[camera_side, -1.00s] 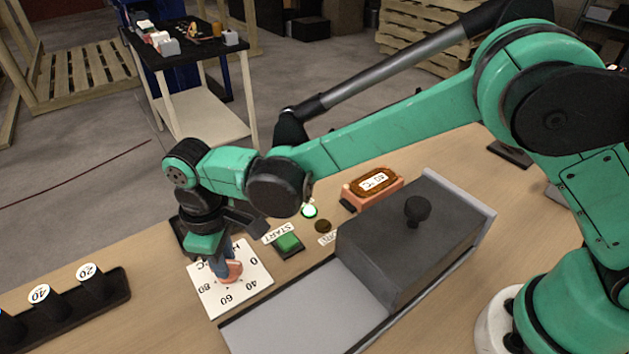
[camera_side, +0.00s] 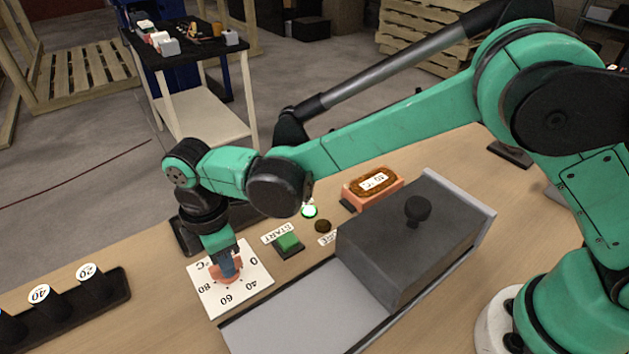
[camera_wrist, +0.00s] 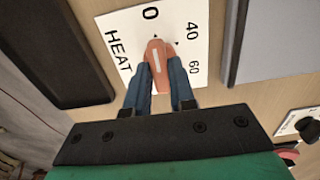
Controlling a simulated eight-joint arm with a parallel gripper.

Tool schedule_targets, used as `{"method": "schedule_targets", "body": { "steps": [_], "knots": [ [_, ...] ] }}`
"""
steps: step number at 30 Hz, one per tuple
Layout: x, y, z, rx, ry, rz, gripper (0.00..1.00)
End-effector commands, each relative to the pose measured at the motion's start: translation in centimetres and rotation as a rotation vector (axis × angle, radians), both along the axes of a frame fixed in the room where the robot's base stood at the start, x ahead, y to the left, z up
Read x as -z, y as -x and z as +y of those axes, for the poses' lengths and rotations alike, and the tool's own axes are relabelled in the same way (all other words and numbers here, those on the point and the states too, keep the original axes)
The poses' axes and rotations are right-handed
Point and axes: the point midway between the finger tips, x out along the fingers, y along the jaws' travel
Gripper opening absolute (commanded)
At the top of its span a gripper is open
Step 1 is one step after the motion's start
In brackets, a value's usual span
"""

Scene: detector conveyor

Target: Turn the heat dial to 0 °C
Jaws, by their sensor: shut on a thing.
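The heat dial (camera_side: 229,275) is a salmon-coloured knob on a white card (camera_side: 254,278) printed with 0, 40, 60, 80 and °C. My gripper (camera_side: 228,264) points down over the card, its blue fingers shut on the dial from both sides. In the wrist view, the dial (camera_wrist: 156,60) sits between the fingertips of my gripper (camera_wrist: 158,74). Its white line and narrow tip point up toward the mark by the 0 (camera_wrist: 150,13). The 80 is hidden there, while the 40 and 60 show to the right.
A green START button (camera_side: 289,242) and a small brown button (camera_side: 323,226) stand right of the card. A dark grey box (camera_side: 410,240) sits on a pale track. A black rack (camera_side: 68,302) with labelled cups is at left.

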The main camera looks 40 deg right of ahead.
Motion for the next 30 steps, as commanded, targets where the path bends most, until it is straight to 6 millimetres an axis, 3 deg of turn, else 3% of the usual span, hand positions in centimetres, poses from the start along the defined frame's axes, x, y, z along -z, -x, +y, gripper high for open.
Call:
{"method": "schedule_targets", "body": {
  "steps": [17, 18, 21, 30],
  "knots": [
    [-0.06, -0.01, 0.01, -0.034, 0.0, 0.0, 0.0],
    [-0.06, -0.01, 0.01, -0.034, 0.0, 0.0, 0.25],
    [-0.05, 0.0, 0.01, -0.033, 0.0, 0.0, 0.51],
    [-0.14, 0.0, 0.01, -0.032, 0.0, 0.0, 0.51]
  ]
}}
